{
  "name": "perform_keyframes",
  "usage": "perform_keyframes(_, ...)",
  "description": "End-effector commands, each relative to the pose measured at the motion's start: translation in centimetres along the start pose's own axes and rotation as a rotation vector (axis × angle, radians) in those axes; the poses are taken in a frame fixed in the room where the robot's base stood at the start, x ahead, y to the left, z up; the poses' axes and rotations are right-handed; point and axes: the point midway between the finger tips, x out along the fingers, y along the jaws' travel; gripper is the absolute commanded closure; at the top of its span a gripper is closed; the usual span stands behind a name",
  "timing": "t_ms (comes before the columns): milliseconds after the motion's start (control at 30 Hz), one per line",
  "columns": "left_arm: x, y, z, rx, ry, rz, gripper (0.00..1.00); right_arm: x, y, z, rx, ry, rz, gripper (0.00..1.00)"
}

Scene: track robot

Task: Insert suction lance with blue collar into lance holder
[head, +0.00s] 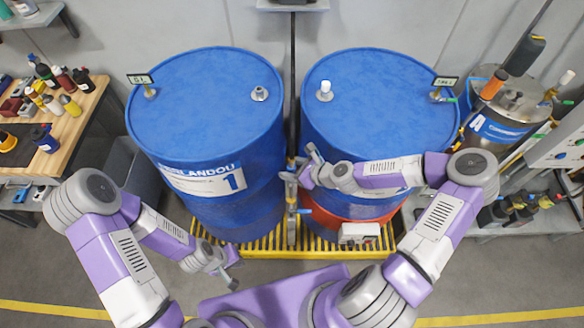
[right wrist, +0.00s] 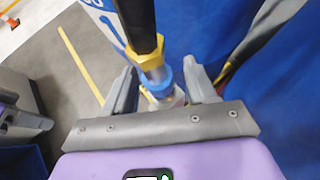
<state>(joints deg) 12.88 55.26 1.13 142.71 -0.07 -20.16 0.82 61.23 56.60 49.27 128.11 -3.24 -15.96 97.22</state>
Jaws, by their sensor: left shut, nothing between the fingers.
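The suction lance with the blue collar (right wrist: 163,78) stands between the fingers of my right gripper (right wrist: 162,85) in the right wrist view. A yellow nut and a black hose are above the collar. Whether the fingers press on the lance is unclear. In the head view my right gripper (head: 298,178) is in the gap between the two blue drums, at a slim upright grey assembly (head: 291,215). Lance and holder cannot be told apart there. My left gripper (head: 225,272) is shut and empty, low in front of the left drum.
The left drum (head: 205,110) and right drum (head: 375,100) stand on a yellow grating (head: 265,240). The right drum wears a red band (head: 330,225). A workbench with bottles (head: 75,130) is at left. A steel vessel (head: 500,110) is at right. The floor at front left is clear.

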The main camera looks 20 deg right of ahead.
Motion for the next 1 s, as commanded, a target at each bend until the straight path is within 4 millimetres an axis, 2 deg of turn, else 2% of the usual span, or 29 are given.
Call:
perform_keyframes(367, 0.0, 0.0, 0.0, 0.000, 0.000, 0.000, 1.00, -0.3, 0.0, 0.0, 0.001, 0.000, 0.000, 0.36)
perform_keyframes(800, -0.6, 0.2, 0.0, 0.000, 0.000, 0.000, 1.00, -6.3, -0.1, 0.0, 0.001, 0.001, -0.003, 0.36)
perform_keyframes(1000, -0.8, 0.3, 0.0, 0.000, 0.000, 0.000, 1.00, -7.5, 0.0, 0.0, 0.000, 0.000, 0.001, 0.36)
